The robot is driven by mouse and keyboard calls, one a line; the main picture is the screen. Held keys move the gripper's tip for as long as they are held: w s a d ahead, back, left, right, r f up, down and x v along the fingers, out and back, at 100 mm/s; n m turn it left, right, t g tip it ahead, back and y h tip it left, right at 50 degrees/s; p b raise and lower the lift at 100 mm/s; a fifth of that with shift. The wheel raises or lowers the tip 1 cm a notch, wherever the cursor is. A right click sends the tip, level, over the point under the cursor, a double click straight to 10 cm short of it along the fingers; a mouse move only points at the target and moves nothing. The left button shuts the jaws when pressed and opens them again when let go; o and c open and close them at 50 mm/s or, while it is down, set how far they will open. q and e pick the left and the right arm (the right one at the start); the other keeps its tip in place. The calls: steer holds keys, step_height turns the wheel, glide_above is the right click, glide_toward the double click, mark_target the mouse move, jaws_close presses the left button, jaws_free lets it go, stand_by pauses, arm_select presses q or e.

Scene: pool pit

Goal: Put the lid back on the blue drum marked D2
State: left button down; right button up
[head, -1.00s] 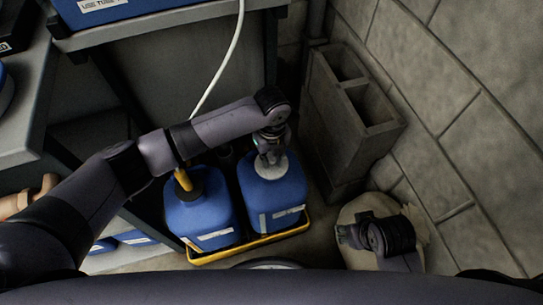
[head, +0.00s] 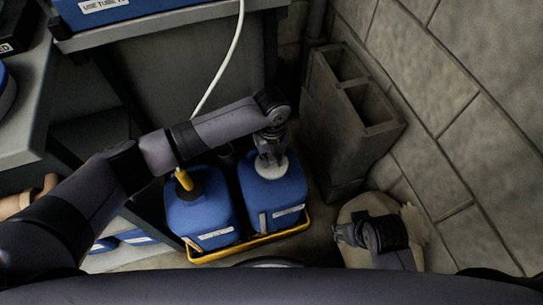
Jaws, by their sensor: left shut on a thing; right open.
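Two blue drums stand side by side in a yellow-rimmed tray (head: 250,246). The right drum (head: 277,198) has a pale round lid (head: 271,168) at its top. My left gripper (head: 270,157) is shut on that lid from above; whether the lid is fully seated cannot be told. The left drum (head: 198,212) has a dark top with a yellow piece (head: 184,180) sticking up. Both drums carry white labels too small to read, so I cannot tell which is D2. My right gripper (head: 341,235) is open and empty, right of the tray.
A concrete block (head: 350,115) stands behind and right of the drums, against the block wall (head: 450,100). A white hose (head: 224,72) hangs behind them. Grey shelving (head: 165,22) holds a blue container (head: 100,10). A pale sack-like object (head: 416,228) lies under my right gripper.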

arm_select(q)
steer(key=c, duration=1.6)
jaws_free()
steer(key=shift+o, duration=1.3)
arm_select(e)
steer(key=shift+s+d, duration=0.1)
steer(key=shift+s, duration=0.1)
steer(key=shift+s, duration=0.1)
arm_select(q)
steer(key=shift+o, duration=0.5)
steer(key=shift+o, duration=1.9)
